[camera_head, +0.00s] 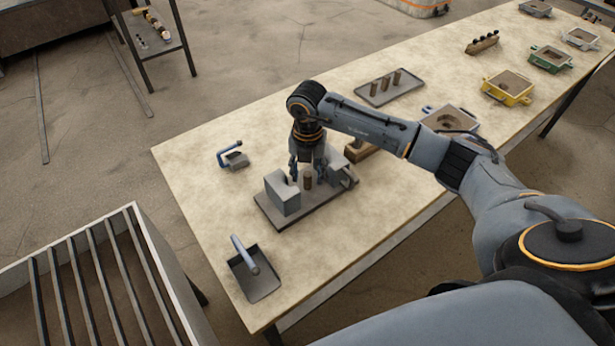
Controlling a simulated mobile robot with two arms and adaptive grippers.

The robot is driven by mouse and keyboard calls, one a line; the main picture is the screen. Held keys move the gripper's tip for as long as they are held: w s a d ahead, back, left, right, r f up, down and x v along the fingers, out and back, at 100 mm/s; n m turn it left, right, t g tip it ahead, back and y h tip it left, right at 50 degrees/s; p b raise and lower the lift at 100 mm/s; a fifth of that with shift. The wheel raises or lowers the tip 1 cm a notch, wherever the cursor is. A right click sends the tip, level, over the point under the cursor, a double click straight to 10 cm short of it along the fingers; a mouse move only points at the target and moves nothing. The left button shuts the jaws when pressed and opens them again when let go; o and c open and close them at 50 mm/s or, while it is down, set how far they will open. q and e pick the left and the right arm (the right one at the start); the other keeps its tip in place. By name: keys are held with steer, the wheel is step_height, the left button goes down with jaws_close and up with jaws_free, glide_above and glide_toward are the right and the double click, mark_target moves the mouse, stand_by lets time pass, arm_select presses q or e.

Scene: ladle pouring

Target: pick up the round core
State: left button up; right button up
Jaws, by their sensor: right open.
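A round brown core (308,182) stands upright on a dark grey base plate (296,216), between a grey block (282,193) on its left and a grey block on its right (337,163). My right gripper (307,176) points down over the plate, with its fingers open at either side of the core's upper part. I cannot tell whether the fingers touch it. My left gripper is not in view.
A wooden block (357,152) and a pale moulding box (452,117) are to the right. More boxes, including a yellow one (508,87), stand farther along.

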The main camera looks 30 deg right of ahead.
steer(key=shift+f, duration=1.25)
steer(key=c, duration=0.8)
steer(key=shift+c, duration=0.2)
steer(key=shift+r, duration=0.2)
